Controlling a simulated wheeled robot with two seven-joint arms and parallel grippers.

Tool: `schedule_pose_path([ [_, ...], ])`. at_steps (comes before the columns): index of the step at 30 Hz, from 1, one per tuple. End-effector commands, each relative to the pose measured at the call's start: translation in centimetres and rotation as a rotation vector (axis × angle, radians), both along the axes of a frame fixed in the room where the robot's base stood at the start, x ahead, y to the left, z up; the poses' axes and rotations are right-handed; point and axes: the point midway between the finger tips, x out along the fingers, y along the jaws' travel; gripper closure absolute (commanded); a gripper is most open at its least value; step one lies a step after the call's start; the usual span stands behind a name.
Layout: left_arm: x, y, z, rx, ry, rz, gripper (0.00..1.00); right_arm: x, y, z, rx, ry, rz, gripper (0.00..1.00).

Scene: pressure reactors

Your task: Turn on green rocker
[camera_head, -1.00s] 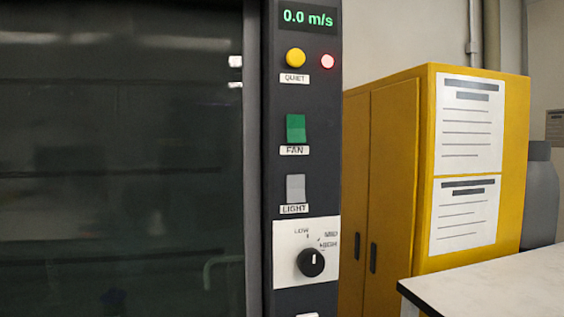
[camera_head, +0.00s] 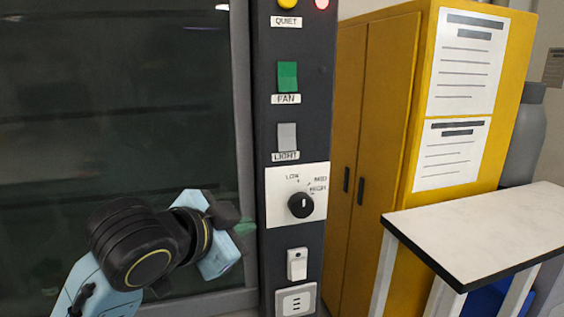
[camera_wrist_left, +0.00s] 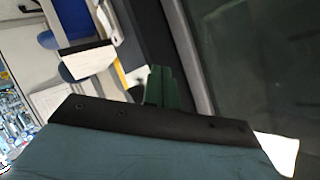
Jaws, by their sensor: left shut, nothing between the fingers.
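The green rocker (camera_head: 287,76) sits on the dark control panel (camera_head: 300,120), above a label reading FAN. Its upper part looks a darker green than its lower part. My left gripper (camera_head: 246,228) is below and to the left of the rocker, near the panel's left edge and beside the knob. It is apart from the rocker. Its green fingers are shut with nothing between them; they also show in the left wrist view (camera_wrist_left: 161,88). The rocker cannot be made out in the left wrist view. My right gripper is not in view.
A grey LIGHT rocker (camera_head: 287,137), a black knob (camera_head: 301,205) and a socket (camera_head: 296,300) are below the green rocker. A yellow button (camera_head: 287,3) is above it. Dark glass (camera_head: 120,100) is left. A yellow cabinet (camera_head: 385,120) and a white-topped table (camera_head: 480,235) are right.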

Motion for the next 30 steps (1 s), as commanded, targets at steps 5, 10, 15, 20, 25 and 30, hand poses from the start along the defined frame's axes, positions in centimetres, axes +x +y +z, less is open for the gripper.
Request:
schedule_pose_path([
  [5, -2.9, -1.9, 10.2, 0.159, -0.242, -0.123, 1.0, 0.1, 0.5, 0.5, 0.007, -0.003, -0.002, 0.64],
  [10, -7.1, -2.9, 17.1, 0.344, -0.445, -0.198, 1.0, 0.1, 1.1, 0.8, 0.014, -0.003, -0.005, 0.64],
  [15, -10.5, -3.2, 21.0, 0.502, -0.588, -0.226, 1.0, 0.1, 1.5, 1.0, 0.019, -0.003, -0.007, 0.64],
  [20, -12.1, -3.2, 22.5, 0.583, -0.652, -0.232, 1.0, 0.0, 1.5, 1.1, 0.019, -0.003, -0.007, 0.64],
  [25, -12.5, -3.2, 22.8, 0.604, -0.666, -0.232, 1.0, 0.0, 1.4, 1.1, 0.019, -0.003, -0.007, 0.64],
  [30, -12.5, -3.2, 22.8, 0.601, -0.665, -0.232, 1.0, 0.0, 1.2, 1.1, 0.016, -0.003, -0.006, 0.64],
])
